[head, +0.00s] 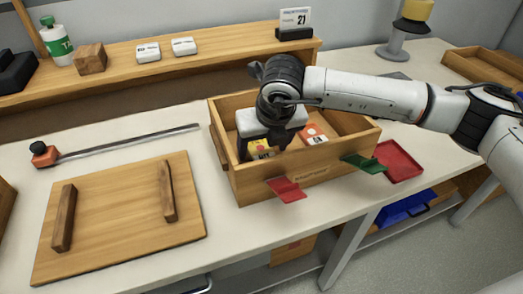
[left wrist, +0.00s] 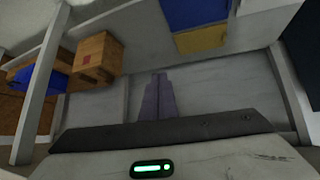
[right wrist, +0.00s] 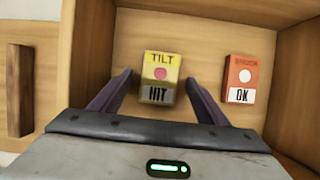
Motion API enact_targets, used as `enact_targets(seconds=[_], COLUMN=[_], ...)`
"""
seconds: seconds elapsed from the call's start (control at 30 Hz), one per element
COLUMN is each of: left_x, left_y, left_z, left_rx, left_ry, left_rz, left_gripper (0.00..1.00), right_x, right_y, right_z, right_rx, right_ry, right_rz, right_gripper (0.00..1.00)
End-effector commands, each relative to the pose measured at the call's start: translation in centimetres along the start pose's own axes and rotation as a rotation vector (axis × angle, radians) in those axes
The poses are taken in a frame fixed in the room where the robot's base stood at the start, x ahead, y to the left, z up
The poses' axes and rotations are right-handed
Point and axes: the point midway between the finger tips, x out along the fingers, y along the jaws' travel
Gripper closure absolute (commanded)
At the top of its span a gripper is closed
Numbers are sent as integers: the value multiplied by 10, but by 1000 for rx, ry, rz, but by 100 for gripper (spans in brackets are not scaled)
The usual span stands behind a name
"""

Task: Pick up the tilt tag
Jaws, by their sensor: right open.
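The tilt tag (right wrist: 160,68) is a yellow block marked TILT with a pink dot. It lies in the open wooden box (head: 275,187), partly hidden by my gripper in the head view (head: 263,153). My right gripper (right wrist: 159,78) is open above the box. Its fingers show on either side of the tag, with gaps, and are not closed on it. In the head view my right gripper (head: 265,146) reaches down into the box. My left gripper (left wrist: 158,78) shows only in the left wrist view, fingers together and empty, over the lower area under the bench.
An orange OK tag (right wrist: 239,80) lies in the box, right of the tilt tag; it shows in the head view (head: 313,134). A wooden board with handles (head: 120,215) lies to the left.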

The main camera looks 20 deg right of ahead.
Motion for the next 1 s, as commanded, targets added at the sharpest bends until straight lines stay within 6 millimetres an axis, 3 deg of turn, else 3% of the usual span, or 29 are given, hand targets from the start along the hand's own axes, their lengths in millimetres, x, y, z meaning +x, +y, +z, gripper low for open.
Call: enact_targets(seconds=[0.23,0.5,0.77,1.0], left_x=[0,-1,-1,0], left_y=[-1,-1,0,0], left_z=[0,-2,-1,1], left_rx=[-1,0,0,0], left_ry=[0,5,4,4], left_rz=[-1,-1,-1,0], left_gripper=[100,100,100,100], right_x=[3,2,0,-32], right_y=[0,0,1,1], right_z=[0,0,1,15], right_rx=[-1,-1,-1,1], right_ry=[0,0,-1,-4], right_rz=[0,1,1,3], right_gripper=[31,75,75,75])
